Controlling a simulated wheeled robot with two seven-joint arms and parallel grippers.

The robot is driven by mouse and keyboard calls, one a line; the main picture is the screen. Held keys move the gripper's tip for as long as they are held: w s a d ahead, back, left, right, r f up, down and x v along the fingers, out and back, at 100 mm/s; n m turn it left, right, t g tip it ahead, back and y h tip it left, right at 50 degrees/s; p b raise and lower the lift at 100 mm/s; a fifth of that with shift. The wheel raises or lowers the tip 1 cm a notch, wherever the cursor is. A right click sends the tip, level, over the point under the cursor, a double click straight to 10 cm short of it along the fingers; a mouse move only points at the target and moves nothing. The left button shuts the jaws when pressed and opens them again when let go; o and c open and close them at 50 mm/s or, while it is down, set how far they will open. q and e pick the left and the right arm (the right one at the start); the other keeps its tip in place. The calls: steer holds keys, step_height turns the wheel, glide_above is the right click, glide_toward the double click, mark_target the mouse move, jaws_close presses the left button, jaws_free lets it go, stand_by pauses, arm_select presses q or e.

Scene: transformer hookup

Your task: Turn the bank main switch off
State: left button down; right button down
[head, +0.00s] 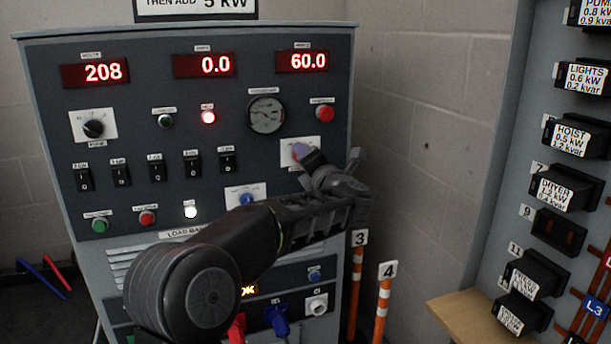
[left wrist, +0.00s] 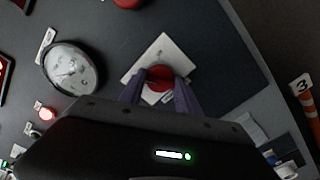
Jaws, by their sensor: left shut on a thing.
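A red rotary knob (left wrist: 160,75) on a white square plate (left wrist: 178,55), seemingly the bank main switch, shows in the left wrist view. In the head view the plate (head: 287,160) is on the right side of the grey load bank panel (head: 225,125); its label is too small to read. My left gripper (head: 303,152) reaches it from below right and hides most of the knob. In the left wrist view the two fingers (left wrist: 159,92) straddle the knob and are shut on it. My right gripper is not in view.
Above the knob are a round gauge (head: 266,114) and a red button (head: 325,113). Displays read 208, 0.0 and 60.0. A red lamp (head: 208,117) and a white lamp (head: 190,212) are lit. Orange posts (head: 384,300) and a breaker panel (head: 495,165) stand to the right.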

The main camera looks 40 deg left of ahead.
arm_select(q)
steer(key=shift+f+n+b, duration=0.1)
steer(key=shift+n+b, duration=1.25)
steer(key=shift+n, duration=0.15)
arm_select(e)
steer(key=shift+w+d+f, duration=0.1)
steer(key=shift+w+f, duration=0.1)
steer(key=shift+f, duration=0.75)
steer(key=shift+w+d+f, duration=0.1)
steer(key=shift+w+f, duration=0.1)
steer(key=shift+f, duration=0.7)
arm_select(q)
steer(key=c, duration=0.9)
jaws_free()
steer(key=shift+o, duration=0.2)
steer(key=v, duration=0.7)
steer(key=shift+s+d+p, duration=0.25)
steer(key=shift+d+p, duration=0.05)
steer(key=shift+d, duration=0.05)
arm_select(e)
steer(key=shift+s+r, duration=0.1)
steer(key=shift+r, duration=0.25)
